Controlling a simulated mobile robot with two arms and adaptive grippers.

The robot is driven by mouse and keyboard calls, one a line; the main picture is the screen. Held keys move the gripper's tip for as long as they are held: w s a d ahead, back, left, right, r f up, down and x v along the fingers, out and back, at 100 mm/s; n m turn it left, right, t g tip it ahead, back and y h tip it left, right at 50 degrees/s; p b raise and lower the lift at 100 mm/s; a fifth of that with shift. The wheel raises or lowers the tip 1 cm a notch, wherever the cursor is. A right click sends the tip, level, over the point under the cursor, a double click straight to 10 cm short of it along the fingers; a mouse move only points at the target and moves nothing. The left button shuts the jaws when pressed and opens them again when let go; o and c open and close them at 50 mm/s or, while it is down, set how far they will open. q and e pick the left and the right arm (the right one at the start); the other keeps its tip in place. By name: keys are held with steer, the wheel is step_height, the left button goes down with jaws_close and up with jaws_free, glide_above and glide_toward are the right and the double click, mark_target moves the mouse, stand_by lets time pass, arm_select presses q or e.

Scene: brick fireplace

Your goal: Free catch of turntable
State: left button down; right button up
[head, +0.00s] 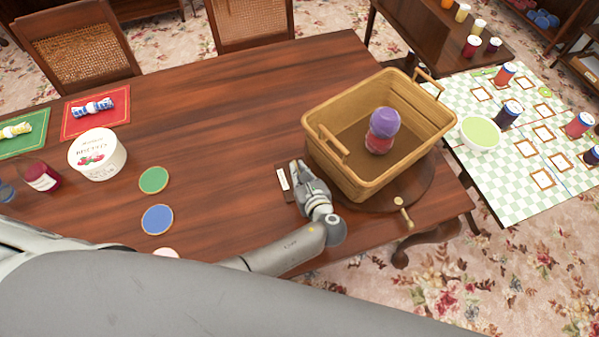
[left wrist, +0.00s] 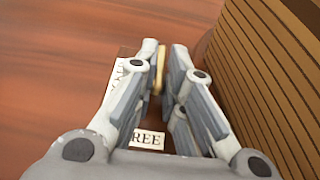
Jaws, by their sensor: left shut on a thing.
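The turntable (head: 428,185) is a dark wooden disc near the table's right end, largely hidden under a wicker basket. A brass knobbed lever (head: 403,212) sits at its near edge. My left gripper (head: 300,170) is low at the table, just left of the basket. In the left wrist view its fingers (left wrist: 164,62) are shut on a thin brass-coloured piece, the catch (left wrist: 159,70). A dark plate with white labels (head: 283,179) lies beside the gripper; one label reads "REE" (left wrist: 148,139), partly hidden by the fingers. My right gripper is not in view.
The wicker basket (head: 345,175) holds a purple-topped red jar (head: 380,140) and stands close to the gripper's right. A white tub (head: 97,155) and green and blue coasters (head: 153,180) are at left. The table's middle is clear. A checked mat (head: 510,200) lies beyond the right edge.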

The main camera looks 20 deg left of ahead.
arm_select(q)
steer(key=c, duration=1.5)
jaws_free()
steer(key=shift+w+a, duration=0.1)
steer(key=v, duration=1.2)
